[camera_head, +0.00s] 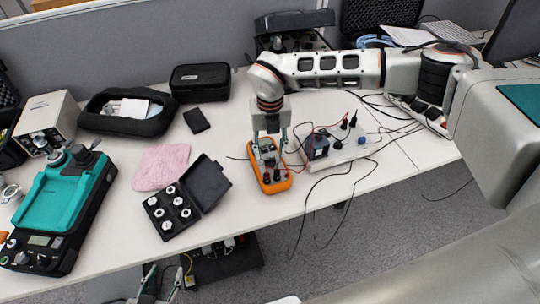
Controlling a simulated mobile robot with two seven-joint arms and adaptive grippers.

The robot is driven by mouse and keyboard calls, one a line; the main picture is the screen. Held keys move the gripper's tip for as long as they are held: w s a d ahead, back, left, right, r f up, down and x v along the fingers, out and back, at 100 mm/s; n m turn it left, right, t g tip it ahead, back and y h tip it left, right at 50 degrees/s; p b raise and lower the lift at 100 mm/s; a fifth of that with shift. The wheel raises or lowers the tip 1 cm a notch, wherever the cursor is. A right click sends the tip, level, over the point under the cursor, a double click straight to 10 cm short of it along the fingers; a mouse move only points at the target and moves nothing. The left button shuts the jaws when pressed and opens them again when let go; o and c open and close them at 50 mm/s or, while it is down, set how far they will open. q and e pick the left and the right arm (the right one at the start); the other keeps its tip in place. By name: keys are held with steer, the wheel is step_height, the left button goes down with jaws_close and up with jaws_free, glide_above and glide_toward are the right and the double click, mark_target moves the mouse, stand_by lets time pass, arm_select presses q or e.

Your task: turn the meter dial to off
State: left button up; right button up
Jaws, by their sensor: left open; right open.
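The orange meter (284,184) lies on the white table near its front edge, with leads plugged into its lower part. My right gripper (269,142) points down over the upper part of the meter. Its two fingers are apart, one on each side of the meter's upper half. I cannot tell whether they touch it. The dial is too small and partly covered, so its setting cannot be read. My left gripper (162,278) is at the bottom of the picture, below the table's front edge, open and empty.
A white board (347,152) with plugs and cables stands right of the meter. Left of it are an open black case (205,184) of white pieces, a pink cloth (161,167) and a teal device (62,204). Loose cables hang over the front edge.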

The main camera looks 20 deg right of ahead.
mark_target(270, 160)
step_height(270, 160, up, 8)
steer(key=shift+r, duration=0.2)
stand_by(0.6)
